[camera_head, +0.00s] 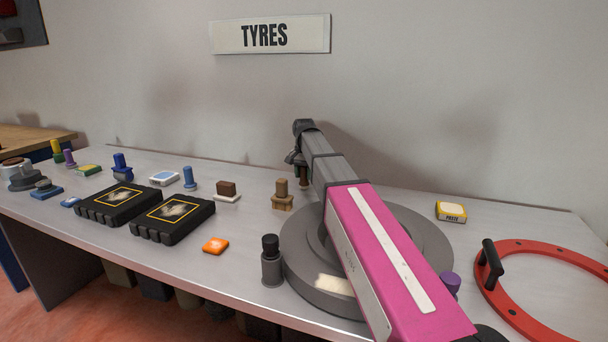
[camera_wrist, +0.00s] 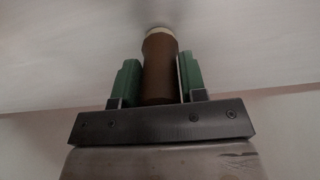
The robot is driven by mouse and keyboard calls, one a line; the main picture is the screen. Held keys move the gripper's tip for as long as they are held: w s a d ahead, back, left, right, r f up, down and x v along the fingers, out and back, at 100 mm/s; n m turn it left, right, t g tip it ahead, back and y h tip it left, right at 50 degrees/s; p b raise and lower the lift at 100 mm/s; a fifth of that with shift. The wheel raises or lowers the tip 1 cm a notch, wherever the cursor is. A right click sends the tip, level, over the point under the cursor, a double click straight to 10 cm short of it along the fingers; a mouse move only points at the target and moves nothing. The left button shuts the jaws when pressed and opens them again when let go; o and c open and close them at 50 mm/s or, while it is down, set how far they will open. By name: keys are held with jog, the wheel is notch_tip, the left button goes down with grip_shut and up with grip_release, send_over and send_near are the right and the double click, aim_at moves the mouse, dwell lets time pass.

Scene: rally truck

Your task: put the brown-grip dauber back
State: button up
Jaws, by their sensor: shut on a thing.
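My gripper (camera_wrist: 159,78) is shut on the brown-grip dauber. In the wrist view, the dauber (camera_wrist: 158,88) shows as a brown cylinder between the two green fingers, with a pale band at its far end. A whitish surface fills the background there. In the head view, my arm reaches away over the bench to near the wall. Its end is small there, and a bit of brown shows below it beside the arm. The dauber is mostly hidden in that view, and I cannot tell whether it touches the bench.
A grey round stand (camera_head: 425,240) lies under my arm. A black-topped bottle (camera_head: 271,262), a tan-based stamp (camera_head: 282,197), a brown block (camera_head: 227,189) and a blue peg (camera_head: 189,178) stand left. A yellow tin (camera_head: 451,211) and red ring (camera_head: 545,325) are right.

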jog(key=shift+f, duration=0.25)
jog(key=o, duration=1)
jog(key=shift+r, duration=0.1)
